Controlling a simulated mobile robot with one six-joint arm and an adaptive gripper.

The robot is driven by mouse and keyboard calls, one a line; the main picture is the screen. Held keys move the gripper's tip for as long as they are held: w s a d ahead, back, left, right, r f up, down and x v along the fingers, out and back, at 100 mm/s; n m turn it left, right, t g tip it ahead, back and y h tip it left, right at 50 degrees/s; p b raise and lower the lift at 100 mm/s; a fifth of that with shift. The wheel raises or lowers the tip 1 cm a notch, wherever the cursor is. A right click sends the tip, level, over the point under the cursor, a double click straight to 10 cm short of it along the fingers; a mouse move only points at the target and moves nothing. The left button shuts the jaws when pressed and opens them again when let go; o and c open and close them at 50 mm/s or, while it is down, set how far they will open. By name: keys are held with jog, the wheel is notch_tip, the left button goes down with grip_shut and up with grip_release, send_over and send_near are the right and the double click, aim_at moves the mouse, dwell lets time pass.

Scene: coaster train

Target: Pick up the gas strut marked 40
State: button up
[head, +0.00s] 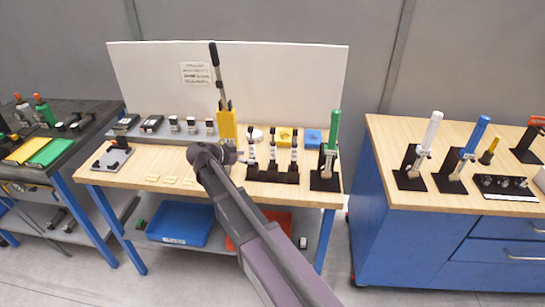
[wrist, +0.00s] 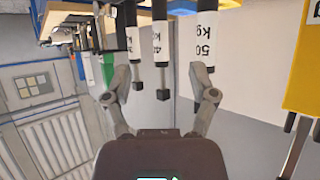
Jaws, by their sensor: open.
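Three slim gas struts with white labels stand upright in black holders on the wooden bench. The strut marked 40 (wrist: 161,38) hangs into the wrist view from the top, between the struts marked 50 (wrist: 206,38) and another whose number is partly cut off (wrist: 131,38). In the head view the 40 strut appears to be the middle one (head: 272,150). My gripper (wrist: 160,82) is open and empty. The dark lower end of the 40 strut shows between its fingers in the picture; contact is not visible. In the head view my gripper (head: 232,152) is left of the struts.
A yellow jack with a lever (head: 228,124) stands close behind my gripper. A green cylinder on a black stand (head: 332,140) is right of the struts. Small weights and yellow labels lie on the left of the bench (head: 130,176). A white backboard (head: 290,80) closes the rear.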

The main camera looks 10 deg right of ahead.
aim_at(271, 158)
jog(key=b+x, duration=0.4)
jog(key=x, duration=0.4)
jog(key=shift+d, duration=0.15)
jog(key=shift+w+f, duration=0.1)
jog(key=b+x, duration=0.2)
jog(key=x, duration=0.2)
jog(key=shift+d+f, duration=0.15)
jog(key=shift+w+d+f+b, duration=0.2)
jog(key=shift+w+d+b, duration=0.1)
jog(key=shift+d, duration=0.15)
jog(key=shift+c, duration=0.2)
grip_shut()
